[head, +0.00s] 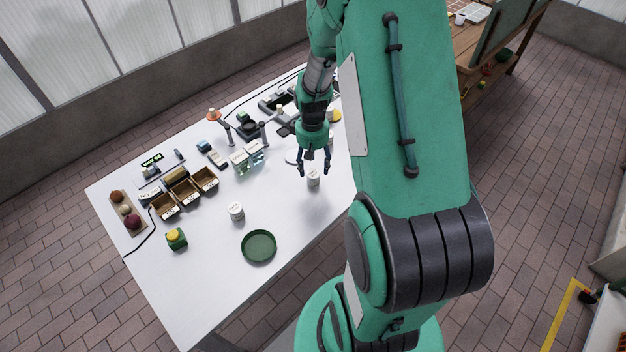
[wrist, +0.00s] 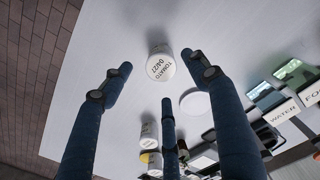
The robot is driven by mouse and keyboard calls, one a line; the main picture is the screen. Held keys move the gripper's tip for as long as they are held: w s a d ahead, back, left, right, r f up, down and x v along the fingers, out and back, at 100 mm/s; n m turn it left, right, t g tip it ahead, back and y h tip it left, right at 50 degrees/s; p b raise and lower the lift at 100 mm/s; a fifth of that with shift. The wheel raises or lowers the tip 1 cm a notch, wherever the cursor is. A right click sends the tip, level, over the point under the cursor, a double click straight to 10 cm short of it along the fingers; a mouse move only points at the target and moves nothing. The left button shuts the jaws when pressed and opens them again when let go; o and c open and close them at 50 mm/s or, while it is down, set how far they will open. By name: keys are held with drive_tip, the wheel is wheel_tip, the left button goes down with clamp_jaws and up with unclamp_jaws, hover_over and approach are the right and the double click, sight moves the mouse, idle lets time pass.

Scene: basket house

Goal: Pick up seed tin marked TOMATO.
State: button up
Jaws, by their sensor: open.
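The seed tin marked TOMATO (wrist: 160,67) is a small white cylinder with black lettering reading TOMATO 04/27 on its top. In the head view the white tin below my gripper (head: 313,180) stands on the white table, near its front edge. My gripper (head: 314,167) is open, fingers pointing down, just above this tin. In the wrist view the three spread fingers of my gripper (wrist: 158,85) surround the tin's top in the picture, with clear gaps. Whether the fingertips reach below its top I cannot tell.
Another white tin (head: 236,211) and a round green dish (head: 259,247) stand to the left on the table. Labelled open boxes (head: 190,197) and a tray of round bulbs (head: 127,212) lie farther left. A white disc (wrist: 195,102) lies near the TOMATO tin.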

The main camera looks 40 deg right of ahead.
sight(313, 174)
drive_tip(key=shift+f, duration=0.45)
drive_tip(key=shift+a+f+b, duration=0.1)
drive_tip(key=shift+f+b, duration=0.8)
drive_tip(key=shift+f, duration=1.7)
drive_tip(key=shift+c, duration=0.3)
drive_tip(key=c, duration=1.2)
